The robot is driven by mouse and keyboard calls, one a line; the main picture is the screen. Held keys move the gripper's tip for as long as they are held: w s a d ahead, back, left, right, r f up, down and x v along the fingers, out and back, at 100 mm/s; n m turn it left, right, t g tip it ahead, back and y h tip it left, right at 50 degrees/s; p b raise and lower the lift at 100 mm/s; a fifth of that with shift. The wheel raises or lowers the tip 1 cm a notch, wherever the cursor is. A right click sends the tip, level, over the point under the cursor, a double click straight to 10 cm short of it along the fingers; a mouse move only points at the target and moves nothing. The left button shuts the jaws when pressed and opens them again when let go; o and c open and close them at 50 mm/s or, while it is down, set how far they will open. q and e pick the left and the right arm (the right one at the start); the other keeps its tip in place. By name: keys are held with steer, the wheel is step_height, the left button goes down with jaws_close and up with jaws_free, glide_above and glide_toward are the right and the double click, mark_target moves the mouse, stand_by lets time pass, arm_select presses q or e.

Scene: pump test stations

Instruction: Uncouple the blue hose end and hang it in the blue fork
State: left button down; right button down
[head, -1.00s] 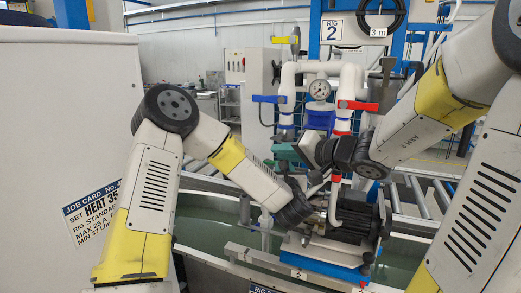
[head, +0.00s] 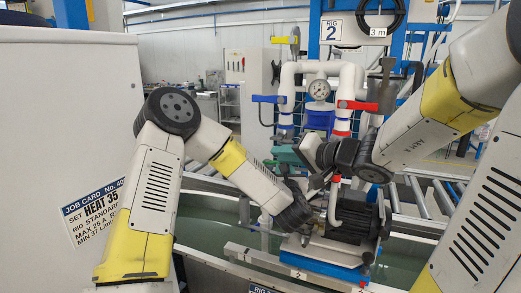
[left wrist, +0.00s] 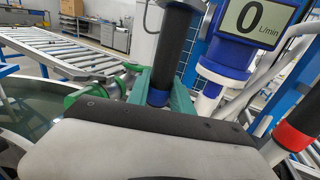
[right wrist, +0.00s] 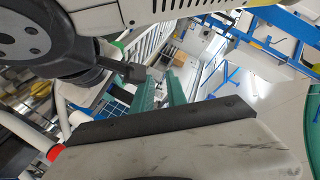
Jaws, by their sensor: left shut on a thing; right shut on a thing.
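The blue hose end (left wrist: 160,96) is a black grip with a blue band, in the left wrist view. My left gripper (head: 317,186) is shut on it, with its teal fingers on both sides of the black part. In the head view those fingertips are largely hidden near the pump. My right gripper (head: 285,155) is shut, its teal fingers pointing left below the blue-handled valve. Its fingers also show in the right wrist view (right wrist: 163,84), but what they hold is hidden. I cannot pick out the blue fork or tell whether the hose end is coupled.
The black pump (head: 355,215) sits on a blue base beside my left gripper. A red-banded hose end (left wrist: 293,137) is close by. Behind are the blue valve handle (head: 268,99), red handle (head: 358,105), gauge (head: 319,89) and blue flow meter (left wrist: 232,55). A white cabinet (head: 60,130) stands at left.

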arm_select(q)
steer(key=shift+w+a+f, duration=0.1)
steer(key=shift+w, duration=0.35)
steer(key=shift+s+f, duration=0.1)
steer(key=shift+f, duration=0.55)
steer(key=shift+f, duration=0.25)
step_height(320, 180, down, 3)
steer(key=shift+r, duration=0.1)
stand_by(0.5)
